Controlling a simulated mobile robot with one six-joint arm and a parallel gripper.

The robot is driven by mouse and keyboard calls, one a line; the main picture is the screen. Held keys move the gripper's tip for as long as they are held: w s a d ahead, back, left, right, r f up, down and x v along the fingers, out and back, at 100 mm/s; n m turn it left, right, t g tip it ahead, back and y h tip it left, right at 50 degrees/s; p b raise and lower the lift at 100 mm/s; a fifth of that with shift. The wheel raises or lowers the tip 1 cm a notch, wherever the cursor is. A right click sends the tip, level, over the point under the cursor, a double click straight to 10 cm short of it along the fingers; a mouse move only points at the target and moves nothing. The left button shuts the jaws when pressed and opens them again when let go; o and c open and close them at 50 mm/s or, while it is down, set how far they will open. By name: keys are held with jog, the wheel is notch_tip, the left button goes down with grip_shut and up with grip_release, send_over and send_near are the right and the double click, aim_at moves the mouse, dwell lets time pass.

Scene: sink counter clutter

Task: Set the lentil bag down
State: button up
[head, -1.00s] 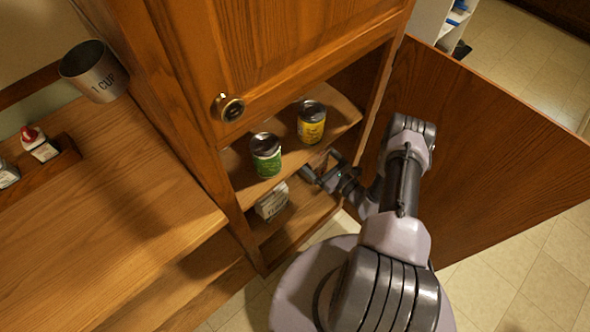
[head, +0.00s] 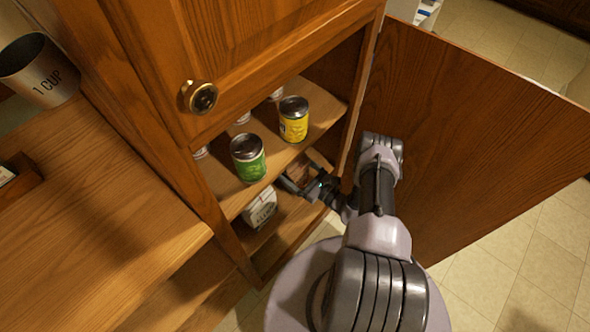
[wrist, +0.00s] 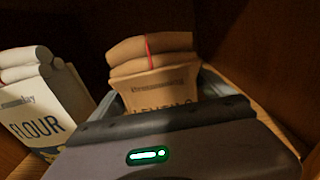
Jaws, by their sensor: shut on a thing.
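The lentil bag (wrist: 155,85) is a brown paper bag with a folded top and a red band, partly lettered, in the wrist view. My gripper (wrist: 165,105) is shut on it; the gripper body hides the bag's lower part. In the head view my gripper (head: 302,187) reaches into the lower compartment of the open cabinet, under the shelf with the cans. Whether the bag's bottom touches the lower shelf (head: 285,238) is hidden.
A white flour bag (wrist: 42,105) stands left of the lentil bag; it also shows in the head view (head: 261,208). A green can (head: 248,160) and a yellow can (head: 294,122) stand on the shelf above. The open cabinet door (head: 450,140) is right of my arm.

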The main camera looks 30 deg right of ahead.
jog(key=o, duration=1.7)
jog(key=shift+o, duration=0.2)
jog(key=shift+r, duration=0.1)
jog(key=p+v, duration=0.3)
jog(key=v, duration=0.9)
